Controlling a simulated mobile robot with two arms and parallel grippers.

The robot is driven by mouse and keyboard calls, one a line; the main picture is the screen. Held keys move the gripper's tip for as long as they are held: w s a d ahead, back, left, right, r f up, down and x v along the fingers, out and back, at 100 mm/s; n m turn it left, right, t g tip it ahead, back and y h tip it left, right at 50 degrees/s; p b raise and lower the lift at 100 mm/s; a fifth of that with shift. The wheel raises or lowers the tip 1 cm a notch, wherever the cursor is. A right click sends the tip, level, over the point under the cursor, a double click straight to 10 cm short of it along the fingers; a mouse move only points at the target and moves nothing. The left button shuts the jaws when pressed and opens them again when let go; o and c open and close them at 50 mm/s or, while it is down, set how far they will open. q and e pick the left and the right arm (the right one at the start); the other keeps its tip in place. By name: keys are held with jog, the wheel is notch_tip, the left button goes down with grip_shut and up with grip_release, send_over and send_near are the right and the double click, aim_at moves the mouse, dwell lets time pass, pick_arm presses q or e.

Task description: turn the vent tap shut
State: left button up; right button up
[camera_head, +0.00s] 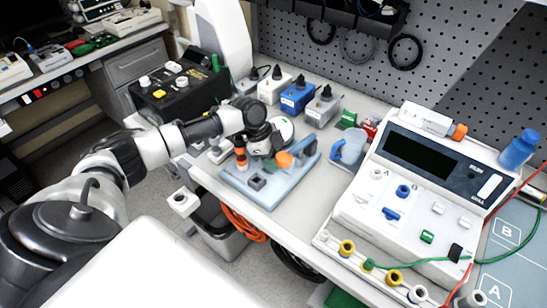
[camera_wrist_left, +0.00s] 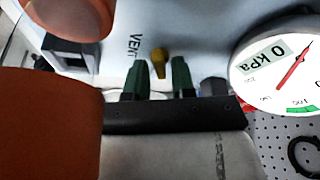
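The vent tap (camera_wrist_left: 158,60), a small ochre-yellow lever, stands beside the printed word VENT on the pale blue board (camera_wrist_left: 205,25) in the left wrist view. My left gripper's green-padded fingertips (camera_wrist_left: 162,75) are apart, one on each side of the tap's lower end. A gap shows on the right side of the tap; I cannot tell whether the left finger touches it. In the head view my left gripper (camera_head: 268,146) is low over the blue board (camera_head: 270,190) and hides the tap. My right gripper is not in view.
A round gauge (camera_wrist_left: 275,65) reading 0 kPa is close to the fingers. Large orange parts (camera_wrist_left: 50,125) fill the wrist view's left side. In the head view an orange knob (camera_head: 284,159) and a blue handle (camera_head: 302,145) stand by the gripper. A white pump console (camera_head: 410,190) is at right.

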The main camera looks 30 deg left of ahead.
pick_arm(q)
grip_shut()
